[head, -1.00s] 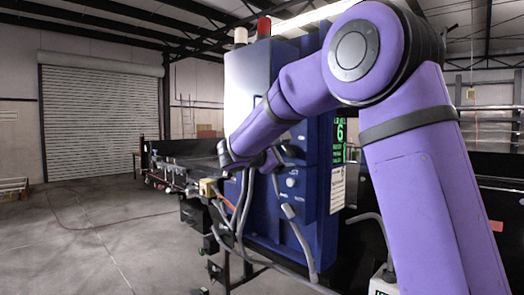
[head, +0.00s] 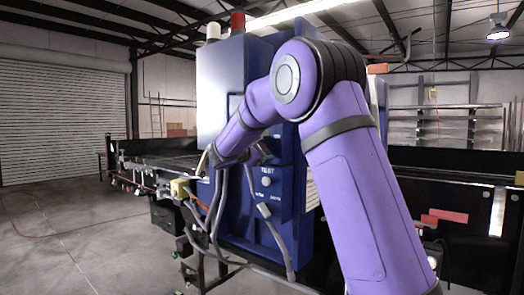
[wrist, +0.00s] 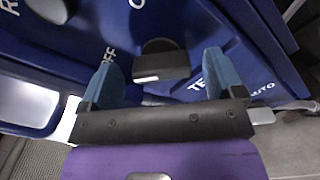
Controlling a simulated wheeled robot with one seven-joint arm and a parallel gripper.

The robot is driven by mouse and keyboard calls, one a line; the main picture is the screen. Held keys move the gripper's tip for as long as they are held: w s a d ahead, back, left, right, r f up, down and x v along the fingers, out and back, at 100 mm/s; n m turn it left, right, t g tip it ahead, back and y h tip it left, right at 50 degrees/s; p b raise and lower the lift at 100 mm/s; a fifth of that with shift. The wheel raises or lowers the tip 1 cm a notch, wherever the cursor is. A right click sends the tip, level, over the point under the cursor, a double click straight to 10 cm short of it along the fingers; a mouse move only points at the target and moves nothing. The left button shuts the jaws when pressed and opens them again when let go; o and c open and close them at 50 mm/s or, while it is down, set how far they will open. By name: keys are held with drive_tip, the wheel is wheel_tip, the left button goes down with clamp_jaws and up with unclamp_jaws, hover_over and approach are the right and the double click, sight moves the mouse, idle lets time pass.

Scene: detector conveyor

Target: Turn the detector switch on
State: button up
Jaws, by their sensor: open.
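The detector switch (wrist: 160,62) is a black knob with a white mark on its near edge, on the blue panel in the wrist view. The word OFF is printed to its left, and part of another label is above it. My gripper (wrist: 161,68) is open, with one blue-grey finger on each side of the knob and a gap to it on both sides. I cannot tell whether the fingers reach down around it. In the head view my gripper (head: 252,153) is at the front of the blue detector cabinet (head: 233,221), and the switch is hidden behind it.
A pale round TEST button (head: 266,181) is on the panel just below my gripper. Grey cables (head: 281,236) hang across the cabinet front. The conveyor (head: 160,152) runs to the left. A red lamp (head: 238,22) tops the cabinet. The floor at left is clear.

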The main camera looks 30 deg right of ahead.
drive_tip(key=shift+w+d, duration=0.15)
drive_tip(key=shift+d, duration=0.25)
drive_tip(key=shift+c, duration=0.2)
drive_tip(key=c, duration=0.9)
